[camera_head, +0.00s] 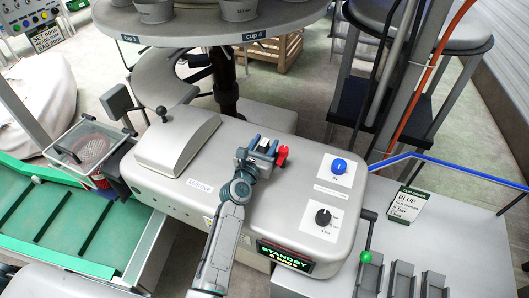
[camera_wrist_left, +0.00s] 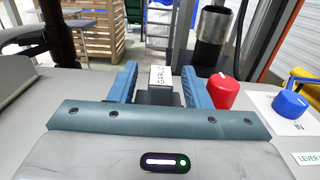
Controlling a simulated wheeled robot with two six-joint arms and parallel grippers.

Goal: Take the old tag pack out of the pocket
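The tag pack (camera_wrist_left: 161,76) is a small white block with dark lettering, sitting over a dark grey pocket (camera_wrist_left: 160,97) on the silver clipper machine (camera_head: 265,195). My left gripper (camera_head: 263,147) is above the machine top, beside a red knob (camera_head: 282,155). In the left wrist view its blue fingers (camera_wrist_left: 159,66) stand apart on either side of the pack. Narrow gaps show between the pack and the fingers, so it looks open. The lower part of the pack is hidden in the pocket and behind the gripper body. My right gripper is in neither view.
A green-knobbed lever (camera_head: 366,257) stands at right. A round table with cups (camera_head: 240,10) is behind.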

